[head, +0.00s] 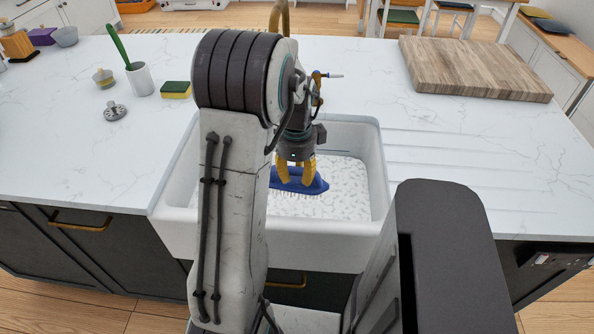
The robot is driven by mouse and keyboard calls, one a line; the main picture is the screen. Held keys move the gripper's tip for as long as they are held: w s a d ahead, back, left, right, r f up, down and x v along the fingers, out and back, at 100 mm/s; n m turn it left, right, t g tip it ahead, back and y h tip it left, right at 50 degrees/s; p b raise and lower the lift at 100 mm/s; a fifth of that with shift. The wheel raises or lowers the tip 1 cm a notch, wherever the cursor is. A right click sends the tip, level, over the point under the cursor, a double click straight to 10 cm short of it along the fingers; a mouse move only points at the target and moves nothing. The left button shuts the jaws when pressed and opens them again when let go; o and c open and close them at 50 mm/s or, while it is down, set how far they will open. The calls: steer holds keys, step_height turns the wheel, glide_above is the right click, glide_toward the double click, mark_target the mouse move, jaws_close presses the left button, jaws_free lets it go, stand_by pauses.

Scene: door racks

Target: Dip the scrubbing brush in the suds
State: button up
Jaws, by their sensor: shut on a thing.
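The scrubbing brush (315,187) is blue with pale bristles that point down. My gripper (296,178), with yellow fingers, is shut on the brush's back. The brush is held over or in the white sink (377,170). Pale, speckled suds (340,203) cover the inside of the sink below it. I cannot tell whether the bristle tips touch the suds.
A green-and-yellow sponge (176,90), a white cup (140,79) with a green-handled brush (118,45), and a drain strainer (115,111) are left of the sink. A wooden board (475,68) lies at the back right. The ribbed drainboard (450,160) is clear.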

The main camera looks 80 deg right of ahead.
step_height(320, 180, down, 15)
steer(key=b, duration=1.1)
steer(key=shift+b, duration=0.4)
stand_by(0.7)
step_height(320, 180, up, 26)
steer(key=p, duration=2)
steer(key=shift+p, duration=0.3)
